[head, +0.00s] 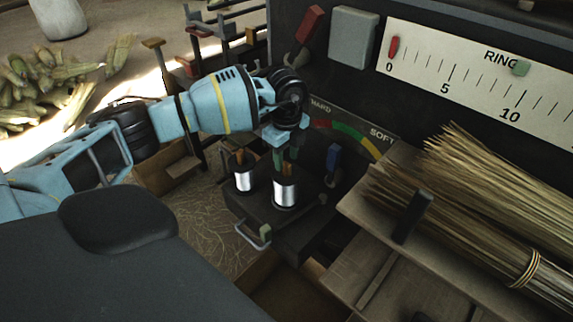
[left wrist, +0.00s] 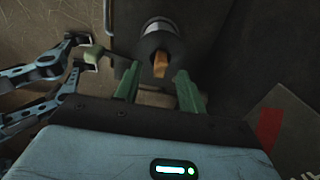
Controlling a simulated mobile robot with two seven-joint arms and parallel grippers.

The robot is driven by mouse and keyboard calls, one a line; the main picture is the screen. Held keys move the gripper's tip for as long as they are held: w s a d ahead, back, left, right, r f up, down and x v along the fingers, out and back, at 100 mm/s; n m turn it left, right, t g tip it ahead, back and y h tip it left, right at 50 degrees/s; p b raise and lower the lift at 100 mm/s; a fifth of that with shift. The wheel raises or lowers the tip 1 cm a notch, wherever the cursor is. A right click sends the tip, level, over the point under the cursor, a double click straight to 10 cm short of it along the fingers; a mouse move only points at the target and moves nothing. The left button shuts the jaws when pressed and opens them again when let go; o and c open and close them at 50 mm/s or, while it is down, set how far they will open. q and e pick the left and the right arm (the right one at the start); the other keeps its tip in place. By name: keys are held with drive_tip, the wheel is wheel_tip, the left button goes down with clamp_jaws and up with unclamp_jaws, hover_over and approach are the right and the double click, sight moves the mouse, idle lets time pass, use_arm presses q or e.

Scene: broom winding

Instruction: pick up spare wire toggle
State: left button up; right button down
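Two spools of silver wire stand upright on the black block: the left spool (head: 244,180) and the right spool (head: 285,190). Each has a brown wooden toggle on top; one is the left toggle (head: 238,159). My left gripper (head: 283,156) points down just above the right spool. In the left wrist view, its green fingers (left wrist: 155,82) are apart, with the orange-brown toggle (left wrist: 160,65) appearing in the gap between them. The spool (left wrist: 160,40) is beyond. I cannot tell whether the fingers touch the toggle.
The black block has a metal handle (head: 252,238) at its front and a blue lever (head: 333,158) behind the spools. Bundles of straw (head: 480,195) lie on the wooden shelf at the right. A dark gauge panel with a red lever (head: 309,24) stands behind.

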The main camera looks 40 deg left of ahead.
use_arm(q)
drive_tip(key=shift+f, duration=1.05)
drive_tip(key=c, duration=0.9)
drive_tip(key=shift+o, duration=0.2)
drive_tip(key=shift+r, duration=0.1)
drive_tip(key=shift+r, duration=0.55)
drive_tip(key=shift+s+d+r, duration=0.1)
drive_tip(key=shift+s+r, duration=0.1)
drive_tip(key=shift+r, duration=0.4)
drive_tip(key=shift+s+d+r, duration=0.1)
drive_tip(key=shift+s+r, duration=0.05)
drive_tip(key=shift+r, duration=0.4)
drive_tip(key=s+d, duration=0.3)
drive_tip(key=s, duration=0.4)
drive_tip(key=s+d+r, duration=0.1)
drive_tip(key=s+d, duration=0.2)
drive_tip(key=s, duration=0.4)
drive_tip(key=shift+r, duration=0.2)
